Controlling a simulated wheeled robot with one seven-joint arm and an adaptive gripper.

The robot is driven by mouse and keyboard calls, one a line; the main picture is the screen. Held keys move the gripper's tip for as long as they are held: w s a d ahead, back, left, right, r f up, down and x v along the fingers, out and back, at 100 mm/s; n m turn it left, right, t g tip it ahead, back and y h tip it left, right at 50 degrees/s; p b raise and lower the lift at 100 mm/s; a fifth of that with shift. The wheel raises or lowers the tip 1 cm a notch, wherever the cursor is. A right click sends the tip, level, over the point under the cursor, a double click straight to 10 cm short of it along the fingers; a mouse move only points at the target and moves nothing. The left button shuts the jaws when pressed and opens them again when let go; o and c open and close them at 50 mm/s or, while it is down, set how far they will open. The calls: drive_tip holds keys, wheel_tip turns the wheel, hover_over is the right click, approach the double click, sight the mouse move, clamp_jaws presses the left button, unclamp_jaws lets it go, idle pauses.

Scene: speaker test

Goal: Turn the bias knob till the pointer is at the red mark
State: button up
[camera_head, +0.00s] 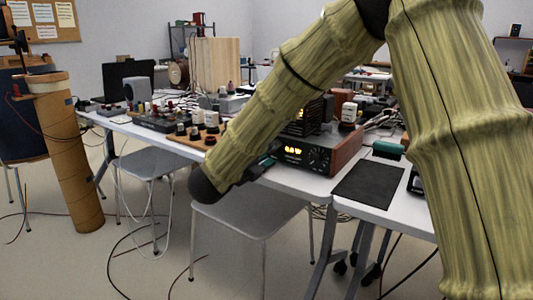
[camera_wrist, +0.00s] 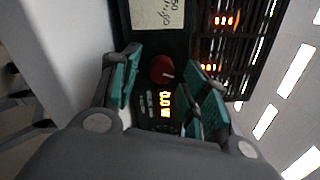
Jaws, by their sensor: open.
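The amplifier (camera_head: 318,158) with a wooden side and a lit yellow display stands on the white table. In the wrist view its dark front (camera_wrist: 150,45) fills the middle, with the lit display (camera_wrist: 165,103) reading about 0.0. A round red knob (camera_wrist: 162,69) with a small pale line sits above this display; I cannot read a label marking it as the bias knob. My gripper (camera_wrist: 165,62) is open, its teal-padded fingers left and right of the red knob with gaps visible. Contact is not visible. No red mark can be made out. My arm hides part of the amplifier in the head view.
A dark vented unit (camera_wrist: 235,45) with orange readouts adjoins the amplifier front. A black mat (camera_head: 368,185) lies to the amplifier's right. Bottles, small parts and a wooden board (camera_head: 190,138) crowd the table to the left. A grey chair (camera_head: 250,212) stands in front.

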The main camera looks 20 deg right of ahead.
drive_tip(key=v, duration=1.2)
